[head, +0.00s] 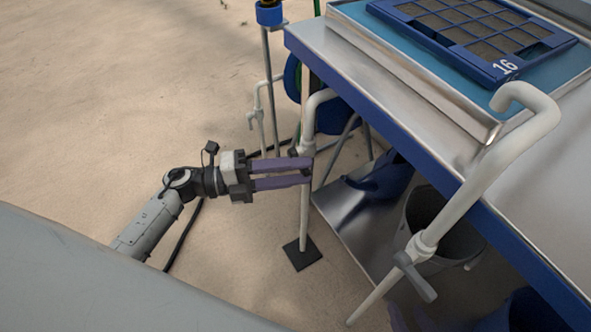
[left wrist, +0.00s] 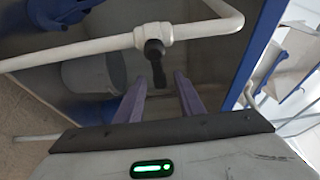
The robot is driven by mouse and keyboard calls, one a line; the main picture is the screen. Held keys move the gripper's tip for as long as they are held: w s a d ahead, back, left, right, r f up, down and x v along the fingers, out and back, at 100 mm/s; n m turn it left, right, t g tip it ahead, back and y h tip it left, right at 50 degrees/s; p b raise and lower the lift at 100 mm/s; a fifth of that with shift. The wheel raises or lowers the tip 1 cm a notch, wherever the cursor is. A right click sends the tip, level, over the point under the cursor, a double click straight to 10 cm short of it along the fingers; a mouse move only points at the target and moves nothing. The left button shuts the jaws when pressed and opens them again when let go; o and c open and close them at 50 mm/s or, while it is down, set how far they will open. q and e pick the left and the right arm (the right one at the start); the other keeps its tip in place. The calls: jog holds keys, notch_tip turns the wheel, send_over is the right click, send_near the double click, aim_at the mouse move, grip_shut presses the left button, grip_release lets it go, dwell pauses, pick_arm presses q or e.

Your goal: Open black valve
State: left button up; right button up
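The black valve (left wrist: 154,50) sits on a white pipe (left wrist: 90,46) in the left wrist view, its dark handle pointing down toward my fingers. In the head view the pipe (head: 306,215) stands at the table's left corner, and the valve is largely hidden behind my fingertips. My left gripper (head: 307,168) is open, with its purple fingers apart. In the left wrist view the handle's end lies between the fingertips (left wrist: 160,77); contact is not clear. My right gripper (head: 412,315) shows only as dim, parted purple fingers at the bottom edge, below a second, grey-handled valve (head: 415,275).
A metal table with a blue edge (head: 400,138) fills the right side and bears a blue seed tray (head: 480,62). A grey bucket (head: 450,240) stands under it. A thin post with a blue top (head: 269,15) stands behind. Sandy floor at left is open.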

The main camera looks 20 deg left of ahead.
pick_arm(q)
grip_shut()
jog(key=shift+f, duration=0.1)
jog(key=w+a+f+m+t+y+p, duration=0.1)
jog(key=w+a+f+m+y+p, duration=0.1)
jog(key=m+y, duration=0.5)
notch_tip(320, 180, down, 2)
jog(key=a+m, duration=0.1)
jog(key=m, duration=0.5)
jog(key=shift+w+a+f+m+t+p, duration=0.2)
jog(key=shift+w+a+m+t+p, duration=0.1)
jog(key=shift+w+p, duration=0.1)
pick_arm(e)
jog(key=shift+w+d+r, duration=0.1)
jog(key=shift+d+r, duration=0.1)
jog(key=shift+r, duration=0.35)
jog(key=shift+f, duration=0.15)
